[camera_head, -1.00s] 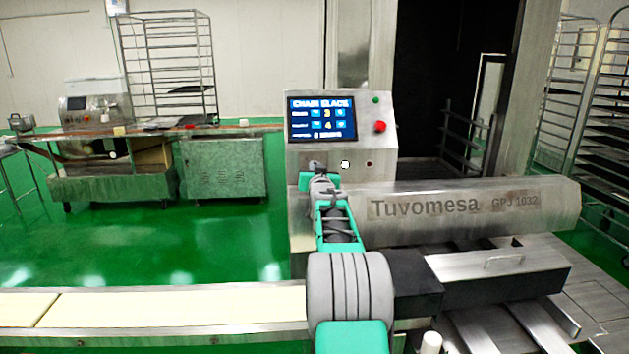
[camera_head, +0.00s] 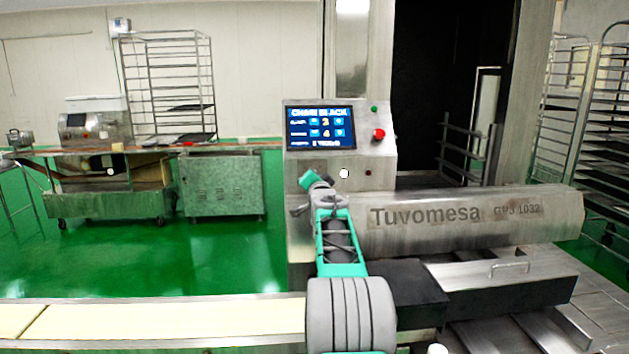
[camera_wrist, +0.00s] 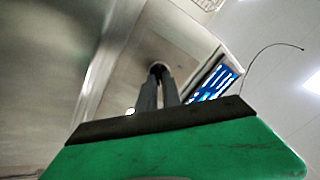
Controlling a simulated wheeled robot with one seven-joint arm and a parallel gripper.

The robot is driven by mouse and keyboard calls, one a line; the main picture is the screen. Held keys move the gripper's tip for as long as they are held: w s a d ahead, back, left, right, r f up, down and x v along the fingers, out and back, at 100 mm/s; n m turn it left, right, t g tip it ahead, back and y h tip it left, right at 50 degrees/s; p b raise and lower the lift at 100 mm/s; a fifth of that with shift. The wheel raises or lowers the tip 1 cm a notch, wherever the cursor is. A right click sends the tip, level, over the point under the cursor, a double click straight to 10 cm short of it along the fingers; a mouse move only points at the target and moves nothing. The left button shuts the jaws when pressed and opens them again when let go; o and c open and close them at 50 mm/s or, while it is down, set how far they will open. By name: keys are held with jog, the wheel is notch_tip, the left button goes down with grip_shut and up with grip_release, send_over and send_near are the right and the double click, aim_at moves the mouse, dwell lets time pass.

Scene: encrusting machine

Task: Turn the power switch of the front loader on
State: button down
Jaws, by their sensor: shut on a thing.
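The machine's control panel (camera_head: 322,173) stands upright in the middle of the head view, below a blue lit screen (camera_head: 320,128). In the wrist view, the two fingers of my gripper (camera_wrist: 158,72) are close together on a small round switch (camera_wrist: 157,64) on the metal panel. The switch is mostly hidden by the fingertips, so its setting cannot be read. In the head view my wrist covers the switch, and the green gripper body is tilted to the upper left. The screen also shows in the wrist view (camera_wrist: 212,82), right of the fingers.
A red knob (camera_head: 379,134) and a green button (camera_head: 374,109) are higher up. The Tuvomesa housing (camera_head: 460,216) is at right, a conveyor (camera_head: 160,318) at lower left.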

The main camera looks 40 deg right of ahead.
jog(key=shift+r, duration=0.15)
jog(key=c, duration=1.5)
grip_release()
jog(key=b+v, duration=0.1)
jog(key=v, duration=0.6)
jog(key=shift+s+a, duration=0.25)
